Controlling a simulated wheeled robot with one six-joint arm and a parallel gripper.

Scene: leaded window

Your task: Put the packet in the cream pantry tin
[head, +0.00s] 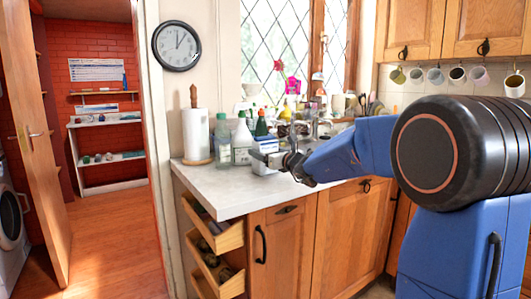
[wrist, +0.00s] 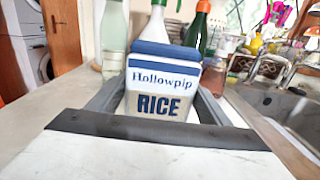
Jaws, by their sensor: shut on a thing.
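The packet (head: 264,147) is white with blue bands and stands upright near the back of the countertop. In the wrist view the packet (wrist: 158,92) reads "Hollowpip RICE" and sits between my two grey fingers. My gripper (head: 272,159) reaches in from the right and is shut on the packet. I cannot tell whether the packet's base touches the counter; its lower part is partly hidden by the gripper. I cannot make out a cream pantry tin in either view.
Bottles (head: 242,140) stand close behind the packet, and a paper towel roll (head: 196,136) is to their left. The sink tap (wrist: 270,65) is to the right. The front left countertop (head: 215,185) is clear. Open drawers (head: 222,238) stick out below.

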